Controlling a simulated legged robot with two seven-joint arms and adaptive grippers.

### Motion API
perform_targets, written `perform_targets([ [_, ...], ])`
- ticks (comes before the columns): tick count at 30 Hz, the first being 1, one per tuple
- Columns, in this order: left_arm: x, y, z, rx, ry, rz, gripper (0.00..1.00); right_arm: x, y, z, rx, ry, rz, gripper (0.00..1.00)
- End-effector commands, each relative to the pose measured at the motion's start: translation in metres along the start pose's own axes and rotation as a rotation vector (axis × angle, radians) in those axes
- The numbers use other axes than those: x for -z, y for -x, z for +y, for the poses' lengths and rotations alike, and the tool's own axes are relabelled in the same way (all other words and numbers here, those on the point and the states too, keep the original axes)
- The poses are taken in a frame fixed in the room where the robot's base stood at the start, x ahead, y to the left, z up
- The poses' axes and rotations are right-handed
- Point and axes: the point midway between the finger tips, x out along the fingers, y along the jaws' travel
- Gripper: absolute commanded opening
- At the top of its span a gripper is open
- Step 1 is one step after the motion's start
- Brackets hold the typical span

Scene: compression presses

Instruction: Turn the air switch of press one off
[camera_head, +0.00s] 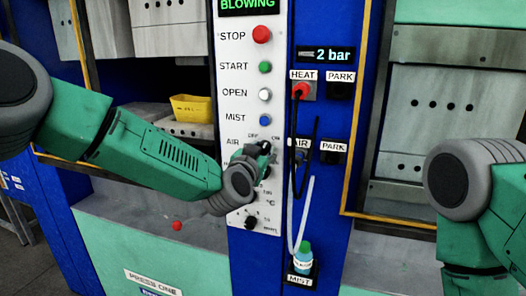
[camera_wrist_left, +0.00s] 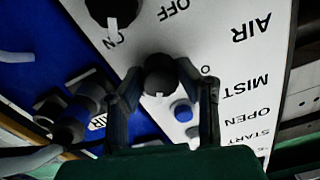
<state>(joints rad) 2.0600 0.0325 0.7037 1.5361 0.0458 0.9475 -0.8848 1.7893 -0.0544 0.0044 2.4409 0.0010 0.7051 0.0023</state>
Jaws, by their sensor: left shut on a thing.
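The air switch is a round black knob (camera_wrist_left: 160,75) with a small white mark at its lower edge in the left wrist view. It sits on the white panel (camera_head: 229,80) of press one, beside the AIR label (camera_head: 232,142). My left gripper (camera_head: 260,151) is at this knob, and in the left wrist view its two fingers (camera_wrist_left: 160,82) are shut on it from both sides. In the head view the gripper mostly hides the knob. The label near the right finger is partly covered. My right gripper is out of frame; only its arm shows at the right.
The blue MIST button (camera_head: 265,120) is just above the switch. Another black knob (camera_wrist_left: 100,10) is close by, below AIR on the panel. A yellow bin (camera_head: 192,109) stands at left.

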Motion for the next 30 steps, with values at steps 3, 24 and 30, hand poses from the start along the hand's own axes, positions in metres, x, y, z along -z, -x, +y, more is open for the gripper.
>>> perform_targets([
  [3, -0.002, -0.001, 0.001, -0.003, 0.043, -0.002, 0.0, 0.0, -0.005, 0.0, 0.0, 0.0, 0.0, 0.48],
  [24, -0.003, -0.001, 0.001, -0.001, 0.644, 0.0, 0.0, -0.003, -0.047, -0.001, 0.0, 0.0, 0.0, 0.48],
  [30, -0.003, -0.001, 0.002, -0.002, 0.808, -0.002, 0.0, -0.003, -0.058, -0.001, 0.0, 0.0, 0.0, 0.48],
])
